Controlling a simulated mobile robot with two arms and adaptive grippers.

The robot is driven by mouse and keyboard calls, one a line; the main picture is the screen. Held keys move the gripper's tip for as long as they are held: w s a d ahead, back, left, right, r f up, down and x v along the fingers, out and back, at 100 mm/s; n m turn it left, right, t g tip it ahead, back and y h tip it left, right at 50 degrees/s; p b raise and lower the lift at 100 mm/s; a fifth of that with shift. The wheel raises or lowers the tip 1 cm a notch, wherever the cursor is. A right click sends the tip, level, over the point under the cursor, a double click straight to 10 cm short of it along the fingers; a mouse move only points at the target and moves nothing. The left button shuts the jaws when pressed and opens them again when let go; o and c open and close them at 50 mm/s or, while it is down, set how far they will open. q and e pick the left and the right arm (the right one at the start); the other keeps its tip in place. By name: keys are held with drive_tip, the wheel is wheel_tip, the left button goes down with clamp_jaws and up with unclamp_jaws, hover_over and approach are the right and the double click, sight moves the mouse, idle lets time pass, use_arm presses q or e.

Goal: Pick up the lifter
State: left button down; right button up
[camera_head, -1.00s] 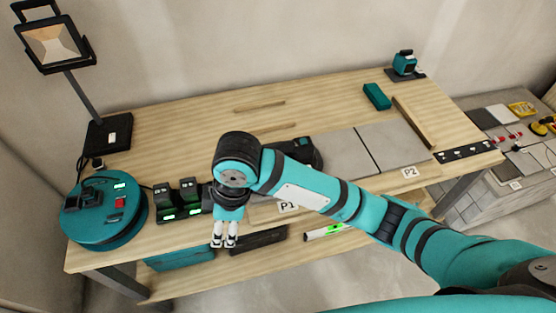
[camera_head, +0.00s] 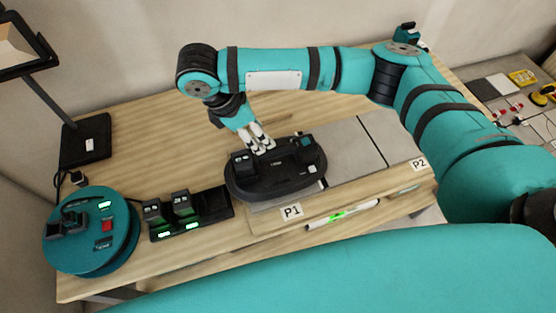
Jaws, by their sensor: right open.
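The lifter (camera_head: 285,183) is a dark oval device with small raised parts on top. It lies on the grey tile beside the P1 label (camera_head: 291,211). My right gripper (camera_head: 264,149) reaches down from behind with its white fingers over the far side of the lifter. It is open and nothing shows between the fingers. I cannot tell whether the fingertips touch the lifter's handle. My left gripper is not in view.
A charger with batteries (camera_head: 184,212) stands left of the lifter, and a round teal unit (camera_head: 92,232) stands farther left. A work lamp (camera_head: 84,140) is at the back left. Bare grey tile (camera_head: 385,138) lies to the right near the P2 label (camera_head: 418,164). A level (camera_head: 343,215) is at the front edge.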

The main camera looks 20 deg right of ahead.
hover_over(275, 150)
drive_tip(key=a, duration=0.2)
drive_tip(key=f, duration=0.4)
drive_tip(key=shift+a+f, duration=0.1)
drive_tip(key=shift+a, duration=0.1)
drive_tip(key=x, duration=0.3)
drive_tip(key=shift+f, duration=0.1)
drive_tip(key=shift+d+f, duration=0.25)
drive_tip(key=shift+f, duration=0.05)
drive_tip(key=p+x, duration=0.1)
drive_tip(key=x, duration=0.2)
drive_tip(key=shift+d+f, duration=0.2)
drive_tip(key=shift+f, duration=0.1)
drive_tip(key=shift+s+d+f, duration=0.1)
drive_tip(key=shift+f, duration=0.25)
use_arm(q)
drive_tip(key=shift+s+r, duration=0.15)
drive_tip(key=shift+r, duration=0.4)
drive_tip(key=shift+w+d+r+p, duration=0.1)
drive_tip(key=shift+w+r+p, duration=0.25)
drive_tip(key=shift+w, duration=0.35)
use_arm(e)
drive_tip(key=shift+f, duration=0.1)
